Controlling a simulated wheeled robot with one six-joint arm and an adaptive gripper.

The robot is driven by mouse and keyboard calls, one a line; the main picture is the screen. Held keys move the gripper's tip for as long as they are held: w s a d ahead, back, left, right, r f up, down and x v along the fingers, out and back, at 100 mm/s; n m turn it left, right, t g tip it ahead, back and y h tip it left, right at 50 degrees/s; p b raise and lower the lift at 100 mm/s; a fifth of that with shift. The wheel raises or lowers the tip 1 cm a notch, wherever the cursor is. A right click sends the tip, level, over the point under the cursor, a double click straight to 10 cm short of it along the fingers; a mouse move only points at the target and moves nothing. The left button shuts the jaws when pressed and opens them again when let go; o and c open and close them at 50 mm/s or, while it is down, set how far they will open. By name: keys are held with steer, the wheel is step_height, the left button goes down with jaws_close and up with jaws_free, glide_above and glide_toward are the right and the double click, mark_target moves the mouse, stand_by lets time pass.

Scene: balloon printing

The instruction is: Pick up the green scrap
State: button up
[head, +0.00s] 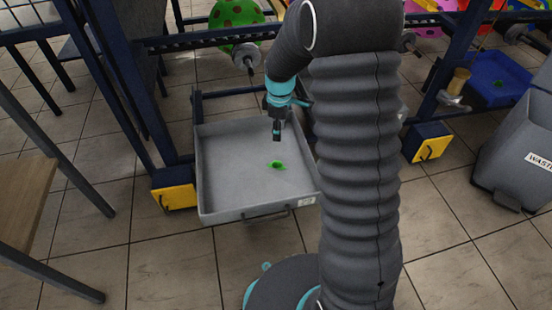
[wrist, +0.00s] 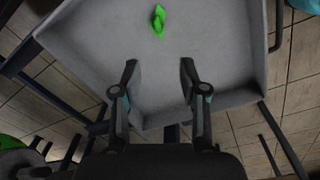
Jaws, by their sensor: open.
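The green scrap (head: 277,165) is a small bright green piece lying on the floor of a shallow grey tray (head: 225,205). My gripper (head: 277,134) hangs over the tray, pointing down, with the scrap below it and nearer the tray's front. In the wrist view the scrap (wrist: 158,20) is near the top, ahead of my gripper (wrist: 159,68). The two fingers are spread wide with only bare tray floor between them. The scrap is apart from the fingers. The tray shows in the wrist view (wrist: 95,45) too.
The tray has raised walls on its sides. Blue frame posts (head: 120,85) with yellow feet (head: 174,197) flank it. A grey waste bin (head: 510,140) and a blue tray (head: 488,75) stand at the right. A wooden table (head: 20,200) is at the left.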

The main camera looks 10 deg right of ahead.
step_height(320, 180, down, 4)
steer(key=w+n, duration=0.1)
steer(key=w, duration=0.1)
glide_above(277, 162)
steer(key=f, duration=0.7)
steer(key=shift+w+d+f+b, duration=0.15)
steer(key=shift+w+f+b, duration=0.1)
steer(key=shift+b, duration=0.1)
steer(key=shift+s+f+b, duration=0.1)
steer(key=shift+f+b, duration=0.3)
steer(key=shift+f, duration=2.6)
steer(key=shift+c, duration=0.2)
steer(key=c, duration=0.7)
